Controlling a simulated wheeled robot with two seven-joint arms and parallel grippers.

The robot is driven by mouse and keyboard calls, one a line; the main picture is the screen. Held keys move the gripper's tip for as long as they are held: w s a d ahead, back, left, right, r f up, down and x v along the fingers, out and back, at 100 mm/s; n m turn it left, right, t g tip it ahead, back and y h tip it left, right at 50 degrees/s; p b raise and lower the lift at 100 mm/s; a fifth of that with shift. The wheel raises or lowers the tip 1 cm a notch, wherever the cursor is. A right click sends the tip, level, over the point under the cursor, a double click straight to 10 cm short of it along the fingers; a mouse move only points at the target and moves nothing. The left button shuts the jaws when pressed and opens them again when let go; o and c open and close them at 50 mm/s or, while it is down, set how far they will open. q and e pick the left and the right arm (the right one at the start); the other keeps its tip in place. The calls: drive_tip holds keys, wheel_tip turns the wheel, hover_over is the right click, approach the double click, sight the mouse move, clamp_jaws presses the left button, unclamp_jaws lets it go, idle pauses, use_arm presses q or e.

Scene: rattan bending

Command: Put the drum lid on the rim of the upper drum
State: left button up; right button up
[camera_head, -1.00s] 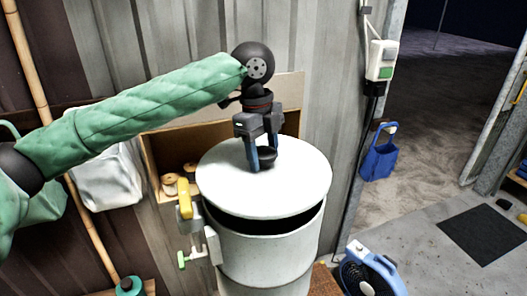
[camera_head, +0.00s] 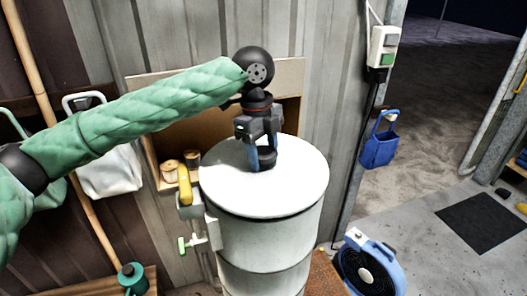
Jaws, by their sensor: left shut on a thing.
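The white round drum lid (camera_head: 300,182) lies over the mouth of the upper drum (camera_head: 265,240), almost flush with its rim, with only a thin dark line under its front edge. I cannot tell whether it touches the rim all around. My left gripper (camera_head: 263,160) points down at the lid's middle and is shut on the dark knob there. The far side of the rim is hidden by the lid. My right gripper is not in view.
A wooden box (camera_head: 175,135) is on the wall behind. A blue fan (camera_head: 370,265) stands at the right on the floor. A white container (camera_head: 108,165) hangs at the left.

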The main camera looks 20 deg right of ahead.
use_arm(q)
drive_tip(key=o, duration=1.5)
drive_tip(key=shift+r, duration=0.1)
